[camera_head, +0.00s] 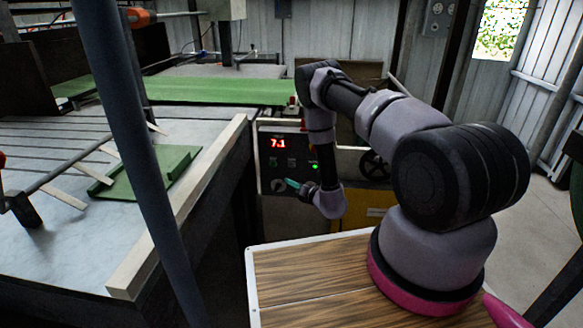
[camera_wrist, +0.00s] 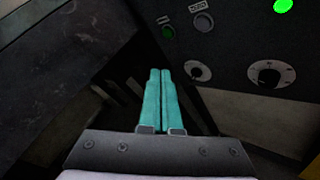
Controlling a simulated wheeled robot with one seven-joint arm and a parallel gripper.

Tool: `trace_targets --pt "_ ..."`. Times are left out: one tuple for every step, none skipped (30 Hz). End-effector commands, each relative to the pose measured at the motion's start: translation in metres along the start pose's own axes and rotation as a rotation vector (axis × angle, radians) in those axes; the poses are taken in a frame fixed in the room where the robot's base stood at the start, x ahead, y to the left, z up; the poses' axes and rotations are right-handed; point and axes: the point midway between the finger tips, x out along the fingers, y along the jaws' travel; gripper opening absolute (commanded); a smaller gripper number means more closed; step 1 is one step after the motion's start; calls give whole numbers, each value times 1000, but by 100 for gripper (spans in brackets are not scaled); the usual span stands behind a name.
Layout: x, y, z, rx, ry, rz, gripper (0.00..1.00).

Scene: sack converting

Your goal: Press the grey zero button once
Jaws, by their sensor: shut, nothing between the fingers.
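The dark control panel (camera_head: 268,168) faces me, with a red display reading 7.1 (camera_head: 278,143). In the wrist view a round grey button (camera_wrist: 203,22) with a small label above it sits at the top of the panel (camera_wrist: 235,50). The label text is too small to read. My gripper (camera_head: 290,183) is shut and empty, low in front of the panel beside a knob. In the wrist view the teal fingers (camera_wrist: 159,72) point at the panel's lower left edge, below both buttons and apart from them.
A small knob (camera_wrist: 198,71) and a larger knob (camera_wrist: 270,76) sit lower on the panel. A green lamp (camera_wrist: 283,6) glows at upper right. A slatted table (camera_head: 60,250) with a pale wooden edge (camera_head: 185,200) stands left. A grey post (camera_head: 140,150) crosses the head view.

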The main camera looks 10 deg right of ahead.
Motion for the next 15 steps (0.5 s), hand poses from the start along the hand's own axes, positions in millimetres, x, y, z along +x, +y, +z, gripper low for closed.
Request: trace_targets --pt "1 0 1 -1 0 0 0" --pt "2 -1 1 -1 0 1 0" --pt "4 -2 3 -1 0 1 0" --pt "5 -3 4 -2 -1 1 0" --pt "7 -5 5 -3 -2 2 0" --pt "10 -6 7 -2 -1 2 0" --pt "13 -8 9 -3 0 3 0" --pt "16 -10 11 -3 -1 3 0" --pt "20 -13 14 -4 -1 3 0" --pt "23 -15 16 -4 0 3 0" --pt "26 -17 18 -4 0 4 0" --pt "30 -20 22 -3 0 3 0" --pt "33 -23 24 -5 0 2 0" --pt "36 -25 26 -3 -1 3 0" --pt "40 -28 28 -3 0 3 0"
